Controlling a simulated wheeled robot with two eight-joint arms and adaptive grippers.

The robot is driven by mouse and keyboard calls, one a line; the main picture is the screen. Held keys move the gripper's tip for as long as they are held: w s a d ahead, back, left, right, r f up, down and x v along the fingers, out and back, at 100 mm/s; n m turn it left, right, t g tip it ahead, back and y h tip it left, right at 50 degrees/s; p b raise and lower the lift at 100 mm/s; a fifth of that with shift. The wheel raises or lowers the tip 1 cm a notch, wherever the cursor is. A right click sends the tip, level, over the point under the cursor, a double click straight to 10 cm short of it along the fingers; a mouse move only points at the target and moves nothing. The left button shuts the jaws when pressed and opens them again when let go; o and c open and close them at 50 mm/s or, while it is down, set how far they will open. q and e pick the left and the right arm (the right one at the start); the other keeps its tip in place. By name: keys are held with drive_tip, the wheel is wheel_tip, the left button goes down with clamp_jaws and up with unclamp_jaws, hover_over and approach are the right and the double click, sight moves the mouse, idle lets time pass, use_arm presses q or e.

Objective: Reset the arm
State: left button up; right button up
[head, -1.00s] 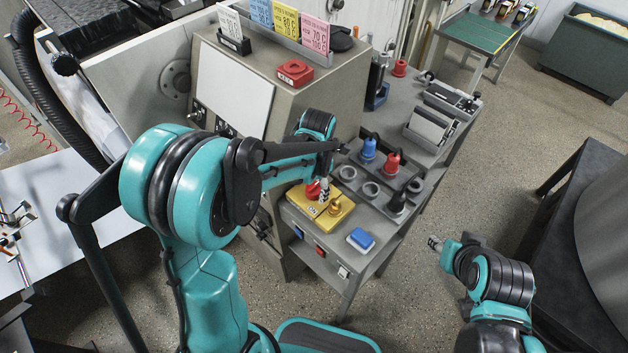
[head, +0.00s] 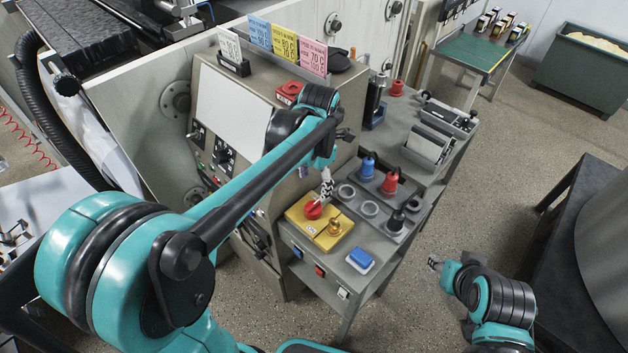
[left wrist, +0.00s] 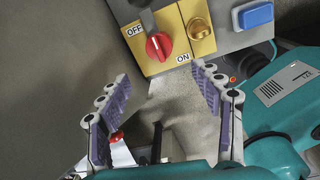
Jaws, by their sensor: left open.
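A yellow panel (head: 318,222) sits on the grey side console and bears a red rotary switch (head: 313,210) and a brass knob (head: 335,227). My left gripper (head: 327,184) is open and empty, just above and behind the red switch in the head view. In the left wrist view, its two purple-padded fingers (left wrist: 158,85) are spread wide and nothing lies between their tips. The red switch (left wrist: 158,46) is beyond the fingertips, with OFF and ON labels beside it. My right gripper (head: 433,264) hangs over the floor at the right; its jaws are too small to read.
A blue button (head: 360,260) is on the console near the yellow panel. Blue (head: 367,166) and red (head: 390,183) plugs stand behind it. The tall machine cabinet (head: 230,120) is close to my left arm.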

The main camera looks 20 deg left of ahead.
use_arm(q)
drive_tip(key=s+a+m+t+b, duration=0.1)
drive_tip(key=s+m+t, duration=0.5)
drive_tip(key=s+m, duration=0.8)
drive_tip(key=a+m, duration=0.1)
drive_tip(key=m, duration=1.3)
drive_tip(key=shift+a+f+m+t, duration=0.15)
drive_tip(key=shift+f+m+t, duration=0.15)
drive_tip(key=shift+f+t, duration=0.1)
